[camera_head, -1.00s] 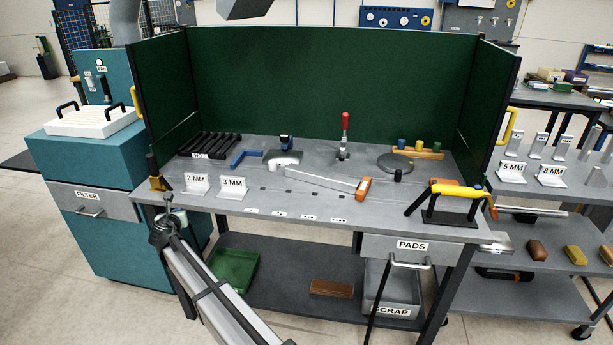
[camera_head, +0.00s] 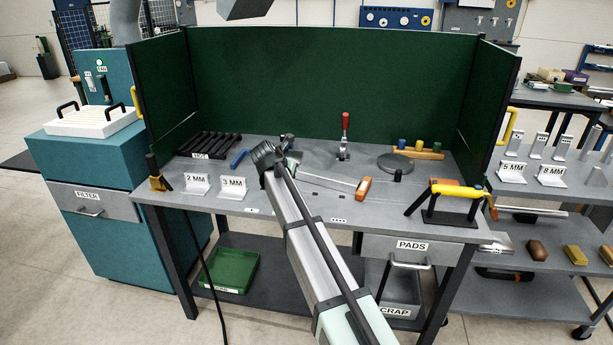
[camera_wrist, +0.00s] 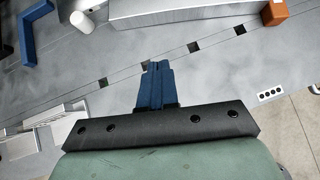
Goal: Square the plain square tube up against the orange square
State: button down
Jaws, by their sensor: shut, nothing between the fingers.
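The plain square tube (camera_head: 327,178) is a long silver bar on the bench, its left part hidden behind my arm. The orange square (camera_head: 363,188) is a small orange block at the tube's right end; I cannot tell whether they touch. In the wrist view the tube (camera_wrist: 185,12) crosses the top, with the orange square (camera_wrist: 274,12) in the top right corner, both cut off by the frame. My gripper (camera_wrist: 155,68) shows blue fingers closed together and empty, over bare bench on the near side of the tube. In the head view my arm hides the fingers.
A blue angle piece (camera_wrist: 36,35) and a white cylinder (camera_wrist: 82,22) lie left of the tube. The 2 MM (camera_head: 196,184) and 3 MM (camera_head: 233,187) stands are at the front left. A red-handled clamp (camera_head: 344,135) stands behind. A yellow-handled tool on a stand (camera_head: 452,200) is at right.

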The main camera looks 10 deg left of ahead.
aim_at(310, 174)
jog(key=x, duration=0.3)
jog(key=d+x, duration=0.1)
jog(key=x, duration=0.5)
jog(key=shift+w+d+f, duration=0.15)
jog(key=shift+w+d, duration=0.05)
jog(key=shift+d, duration=0.05)
jog(key=w, duration=0.3)
jog(key=shift+d+f, duration=0.2)
jog(key=shift+d, duration=0.15)
jog(key=shift+w+d, duration=0.15)
jog(key=shift+w, duration=0.4)
jog(key=shift+w+d, duration=0.25)
jog(key=shift+w, duration=0.8)
jog(key=shift+s, duration=0.1)
jog(key=shift+s, duration=0.15)
